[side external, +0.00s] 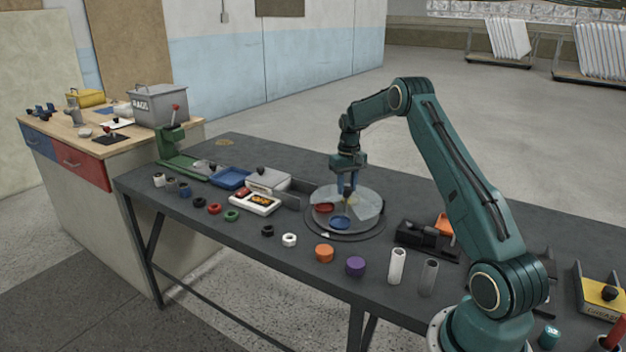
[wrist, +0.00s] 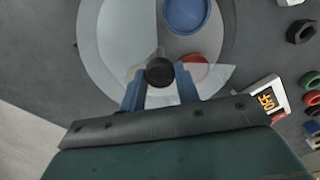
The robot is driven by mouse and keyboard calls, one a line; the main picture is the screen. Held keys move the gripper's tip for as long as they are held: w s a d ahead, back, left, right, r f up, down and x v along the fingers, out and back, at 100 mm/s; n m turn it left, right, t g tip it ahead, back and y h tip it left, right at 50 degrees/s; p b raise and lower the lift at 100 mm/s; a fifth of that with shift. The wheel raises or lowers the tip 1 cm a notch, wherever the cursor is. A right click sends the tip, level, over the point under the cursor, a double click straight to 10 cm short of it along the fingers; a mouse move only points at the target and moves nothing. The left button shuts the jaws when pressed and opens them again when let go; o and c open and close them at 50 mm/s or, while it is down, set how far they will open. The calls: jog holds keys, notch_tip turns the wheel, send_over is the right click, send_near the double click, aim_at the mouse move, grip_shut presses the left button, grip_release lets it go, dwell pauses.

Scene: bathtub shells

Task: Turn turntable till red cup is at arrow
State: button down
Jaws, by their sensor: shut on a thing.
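The turntable (side external: 372,222) is a round grey disc on the dark bench, partly covered by a pale, see-through cover. A red cup (side external: 323,207) sits on its left side, and a blue cup (side external: 340,222) sits at its front. A small white arrow (side external: 325,235) lies at the front-left edge, closer to the blue cup than to the red one. My gripper (side external: 347,192) points down over the disc. In the wrist view its blue fingers are shut on a dark round knob (wrist: 159,71). The red cup (wrist: 195,68) is partly hidden there; the blue cup (wrist: 186,12) is clearer.
Left of the turntable are a display box (side external: 255,203), a grey box (side external: 268,180) and a blue tray (side external: 230,178). Several nuts and rings lie along the front, with an orange piece (side external: 324,253) and a purple piece (side external: 355,266). A black fixture (side external: 425,238) stands at right.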

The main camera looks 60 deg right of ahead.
jog(key=n, duration=1.1)
jog(key=shift+n, duration=0.3)
jog(key=shift+r+n, duration=0.1)
jog(key=shift+n, duration=1.7)
jog(key=c, duration=1)
grip_release()
jog(key=shift+c, duration=0.2)
